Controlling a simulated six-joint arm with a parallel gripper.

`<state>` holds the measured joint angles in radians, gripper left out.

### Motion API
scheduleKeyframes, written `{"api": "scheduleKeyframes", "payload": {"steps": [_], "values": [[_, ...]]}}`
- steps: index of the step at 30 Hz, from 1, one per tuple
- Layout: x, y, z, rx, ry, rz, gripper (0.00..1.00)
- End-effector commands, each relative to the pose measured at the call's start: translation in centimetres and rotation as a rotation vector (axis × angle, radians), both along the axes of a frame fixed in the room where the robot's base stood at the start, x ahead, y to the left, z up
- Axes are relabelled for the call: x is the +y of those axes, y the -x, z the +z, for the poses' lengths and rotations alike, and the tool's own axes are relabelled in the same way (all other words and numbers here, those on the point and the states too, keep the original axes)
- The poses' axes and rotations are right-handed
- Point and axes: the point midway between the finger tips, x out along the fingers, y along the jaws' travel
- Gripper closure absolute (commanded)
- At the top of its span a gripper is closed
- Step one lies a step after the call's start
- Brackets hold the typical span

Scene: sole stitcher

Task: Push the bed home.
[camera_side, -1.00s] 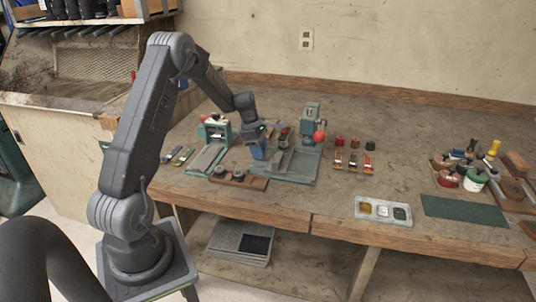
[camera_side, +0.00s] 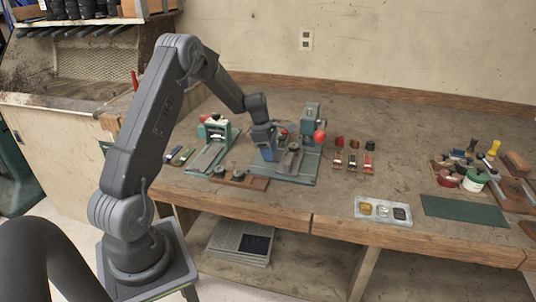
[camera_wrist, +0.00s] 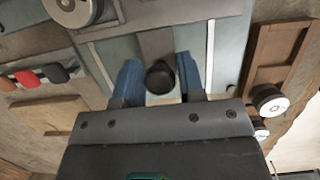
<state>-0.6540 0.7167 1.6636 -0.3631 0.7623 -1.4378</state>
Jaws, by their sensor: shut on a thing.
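The teal stitching machine (camera_side: 310,117) with a red ball knob stands on the bench in the side view. Its low teal base reaches forward. My gripper (camera_side: 265,148) is low over the left part of that base. In the wrist view, my gripper (camera_wrist: 160,82) has its two blue fingers on either side of a round black knob (camera_wrist: 160,77), shut on it. The knob stands at the end of a grey strip, which looks like the bed (camera_wrist: 156,43), between two pale rails. In the side view my gripper hides the knob.
A second teal device (camera_side: 216,130) stands to the left, and a wooden board with dark round pieces (camera_side: 238,179) lies in front. Small coloured pieces (camera_side: 353,161) lie to the right. A pale tray (camera_side: 384,222) and a green mat (camera_side: 463,211) lie further right, with bare bench between.

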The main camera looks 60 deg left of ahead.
Motion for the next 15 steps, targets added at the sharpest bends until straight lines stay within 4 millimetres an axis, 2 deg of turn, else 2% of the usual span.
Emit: {"api": "scheduleKeyframes", "payload": {"steps": [15], "values": [[-0.54,-0.63,0.15,-0.003,0.000,0.000,0.77]]}}
